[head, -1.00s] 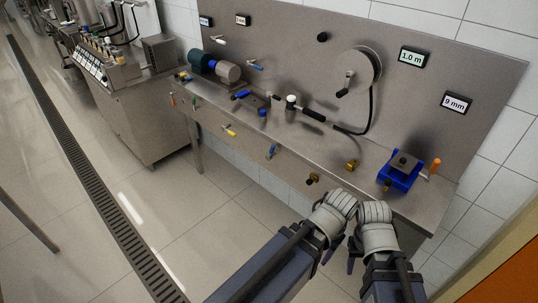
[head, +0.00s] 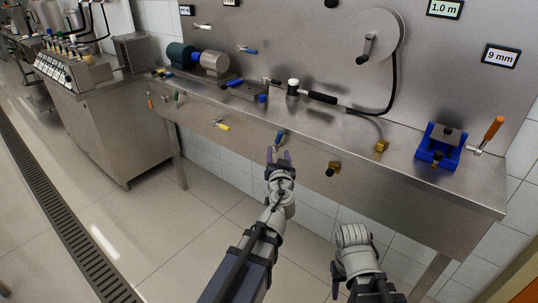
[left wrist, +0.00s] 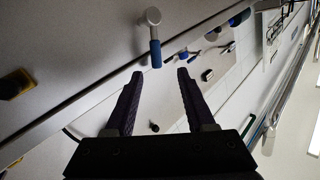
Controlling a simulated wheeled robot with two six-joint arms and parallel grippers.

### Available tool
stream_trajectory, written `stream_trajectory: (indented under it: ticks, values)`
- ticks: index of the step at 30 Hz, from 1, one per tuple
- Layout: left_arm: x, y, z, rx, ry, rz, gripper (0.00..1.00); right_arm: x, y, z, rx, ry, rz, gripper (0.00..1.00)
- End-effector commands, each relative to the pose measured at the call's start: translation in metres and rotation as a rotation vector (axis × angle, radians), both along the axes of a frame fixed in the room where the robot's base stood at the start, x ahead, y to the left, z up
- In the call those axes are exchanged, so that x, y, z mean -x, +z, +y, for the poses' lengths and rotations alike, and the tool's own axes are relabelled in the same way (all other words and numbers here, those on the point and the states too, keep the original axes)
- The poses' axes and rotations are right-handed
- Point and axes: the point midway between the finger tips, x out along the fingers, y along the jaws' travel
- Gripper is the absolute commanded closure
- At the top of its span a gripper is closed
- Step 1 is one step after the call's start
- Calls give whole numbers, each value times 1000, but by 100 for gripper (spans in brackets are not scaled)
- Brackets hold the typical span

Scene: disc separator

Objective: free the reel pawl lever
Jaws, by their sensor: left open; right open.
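The reel (head: 384,36) is a round grey disc on the back panel, with a black-knobbed crank (head: 364,50) and a black hose. No lever is labelled as its pawl lever, so I cannot tell which one it is. A blue-gripped lever (head: 280,136) sits on the bench's front face; in the left wrist view it (left wrist: 155,52) hangs from a metal pivot, ahead of the gap between the fingers. My left gripper (head: 279,153) is open and empty, just below this lever. My right gripper (head: 341,279) is open, low before the bench, partly hidden by its own wrist.
A yellow lever (head: 222,126) and a brass fitting (head: 333,168) flank the blue lever on the front face. On the bench (head: 455,195) stand a blue vise (head: 437,147), a brass block (head: 381,146), a black-handled tee (head: 318,97) and a motor (head: 214,63). The floor before it is clear.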

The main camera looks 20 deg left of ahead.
Motion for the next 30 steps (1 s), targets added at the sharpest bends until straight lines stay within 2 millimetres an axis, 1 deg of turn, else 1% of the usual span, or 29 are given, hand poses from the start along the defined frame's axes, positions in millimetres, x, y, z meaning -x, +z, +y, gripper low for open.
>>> stream_trajectory:
  ticks: [1, 3, 11, 16, 20, 27, 30]
  values:
    - [-3, -9, -2, -7, -22, -14, 45, 0, -12, 0, 0, 0, 0, 50]
    - [-5, -9, -4, -12, -45, -26, 45, 0, -15, 0, 0, 0, 0, 50]
    - [-8, -6, -6, -16, -63, -34, 45, 0, -15, 0, 0, 0, 0, 50]
    - [-17, -7, -3, -15, -62, -33, 45, 0, -15, 0, 0, 0, 0, 50]
    - [-31, -7, 0, -15, -62, -33, 45, 0, -15, 0, 0, 0, 0, 50]
    - [-68, -7, 11, -15, -61, -33, 45, 0, -15, 0, 0, 0, 0, 50]
    - [-79, -7, 13, -15, -61, -33, 45, 0, -15, 0, 0, 0, 0, 50]
